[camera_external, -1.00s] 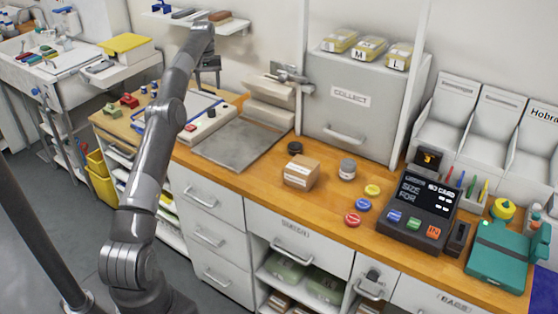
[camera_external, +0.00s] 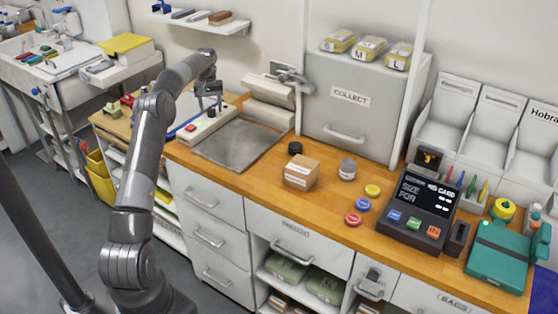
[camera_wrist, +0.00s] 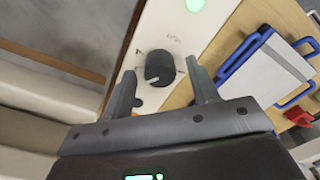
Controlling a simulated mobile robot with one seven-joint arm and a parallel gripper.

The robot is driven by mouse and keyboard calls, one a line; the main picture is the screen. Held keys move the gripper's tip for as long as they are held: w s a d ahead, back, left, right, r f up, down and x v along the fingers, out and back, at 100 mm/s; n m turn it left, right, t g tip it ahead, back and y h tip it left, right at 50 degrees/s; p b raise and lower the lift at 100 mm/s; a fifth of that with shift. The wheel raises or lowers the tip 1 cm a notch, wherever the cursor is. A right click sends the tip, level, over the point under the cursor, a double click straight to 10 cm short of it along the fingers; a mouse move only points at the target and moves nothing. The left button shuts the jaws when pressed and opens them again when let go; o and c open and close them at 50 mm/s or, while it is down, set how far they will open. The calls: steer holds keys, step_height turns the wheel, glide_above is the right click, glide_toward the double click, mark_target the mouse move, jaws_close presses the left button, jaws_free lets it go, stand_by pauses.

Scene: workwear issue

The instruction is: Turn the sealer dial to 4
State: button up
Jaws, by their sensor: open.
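The sealer (camera_external: 196,130) is a long white housing on the wooden counter, left of a grey metal plate. Small marks stand around the dial, too small to read. My gripper (camera_wrist: 165,88) is open, one finger on each side of the dial, with visible gaps and nothing held. In the external view my gripper (camera_external: 209,101) is over the sealer's far end and hides the dial there.
A blue-framed board (camera_wrist: 268,72) and a red object (camera_wrist: 300,116) lie right of the sealer in the wrist view. A lit green circle (camera_wrist: 194,5) is on the housing. The grey plate (camera_external: 238,145) is clear. A cardboard box (camera_external: 301,172) stands farther right.

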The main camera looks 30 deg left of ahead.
steer(key=shift+f, duration=0.4)
steer(key=shift+c, duration=0.2)
steer(key=c, duration=0.9)
